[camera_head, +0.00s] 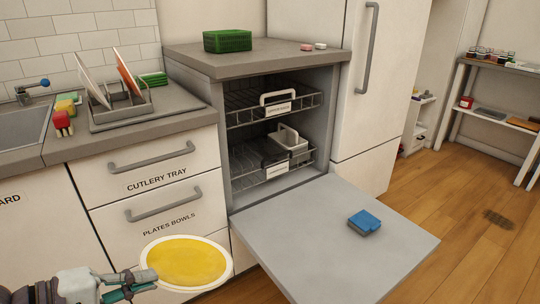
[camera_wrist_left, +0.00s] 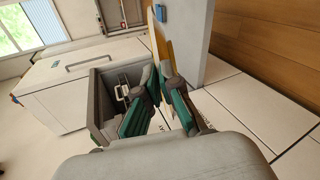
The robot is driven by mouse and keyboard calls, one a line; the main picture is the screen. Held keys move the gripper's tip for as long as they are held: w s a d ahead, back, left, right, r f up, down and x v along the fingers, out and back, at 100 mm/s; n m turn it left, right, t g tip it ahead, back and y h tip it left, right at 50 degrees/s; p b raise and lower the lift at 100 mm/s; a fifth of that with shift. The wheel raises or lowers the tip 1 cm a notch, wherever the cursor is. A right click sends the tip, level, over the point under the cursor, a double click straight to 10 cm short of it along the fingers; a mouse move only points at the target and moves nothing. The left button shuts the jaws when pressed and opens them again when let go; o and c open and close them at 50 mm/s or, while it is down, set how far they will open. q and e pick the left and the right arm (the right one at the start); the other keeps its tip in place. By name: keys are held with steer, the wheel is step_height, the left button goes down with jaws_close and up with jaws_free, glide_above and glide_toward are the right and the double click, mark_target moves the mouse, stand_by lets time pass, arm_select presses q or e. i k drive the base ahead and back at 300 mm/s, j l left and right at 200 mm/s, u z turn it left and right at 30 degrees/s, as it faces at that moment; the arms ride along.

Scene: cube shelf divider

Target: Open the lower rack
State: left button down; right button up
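The lower rack (camera_head: 243,170) is a grey wire rack inside the open dishwasher. It sits in the cavity under the upper rack (camera_head: 240,112), with a labelled handle (camera_head: 277,170) at its front and a light grey basket (camera_head: 290,141) in it. The dishwasher door (camera_head: 330,225) is folded down flat. My left gripper (camera_head: 150,281) is at the lower left, shut on the rim of a yellow plate with a white edge (camera_head: 187,262). The plate shows edge-on between the fingers (camera_wrist_left: 154,84) in the left wrist view. My right gripper is not in view.
A blue sponge (camera_head: 364,221) lies on the lowered door. Drawers labelled CUTLERY TRAY (camera_head: 150,160) and PLATES BOWLS (camera_head: 160,205) stand left of the dishwasher. A dish rack (camera_head: 120,108) and a green crate (camera_head: 227,41) are above.

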mark_target(271, 173)
steer(key=i+l+u, duration=0.1)
steer(key=i+l, duration=0.3)
steer(key=l, duration=0.2)
steer(key=i+l+u, duration=0.15)
steer(key=i+l, duration=0.2)
steer(key=l, duration=0.3)
steer(key=i+l+u, duration=0.15)
steer(key=l, duration=0.2)
steer(key=i, duration=0.05)
